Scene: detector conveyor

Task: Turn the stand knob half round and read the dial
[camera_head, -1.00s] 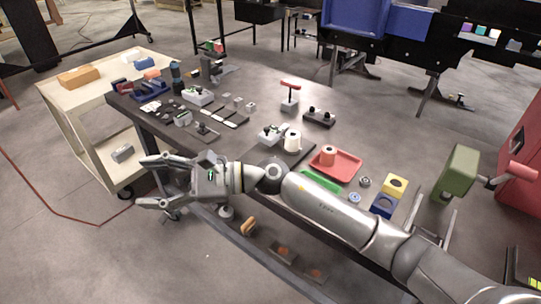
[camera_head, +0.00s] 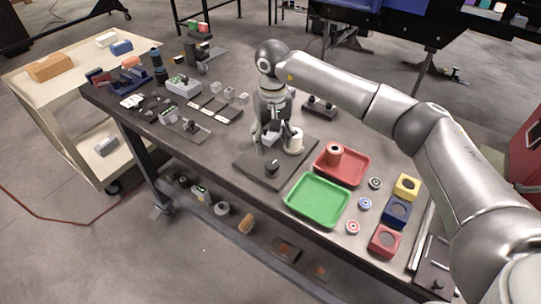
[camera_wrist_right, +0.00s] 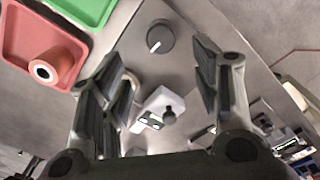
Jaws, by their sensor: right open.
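My right gripper (camera_head: 273,145) hangs over the dark stand plate (camera_head: 247,161) on the table, pointing down. In the right wrist view its fingers (camera_wrist_right: 157,65) are spread and empty. The dark round knob (camera_head: 272,168) sits on the plate near its front corner, just in front of the fingertips. In the wrist view the knob (camera_wrist_right: 160,37) shows a white pointer mark, between and beyond the fingertips, apart from them. A pale box with a small dark-and-green face (camera_wrist_right: 152,121) stands on the plate between the fingers; I cannot read it. My left gripper is not in view.
A green tray (camera_head: 317,200) and a red tray (camera_head: 342,165) holding a reddish cylinder lie to the right. Coloured blocks (camera_head: 396,211) stand farther right. Small parts crowd the table's left half.

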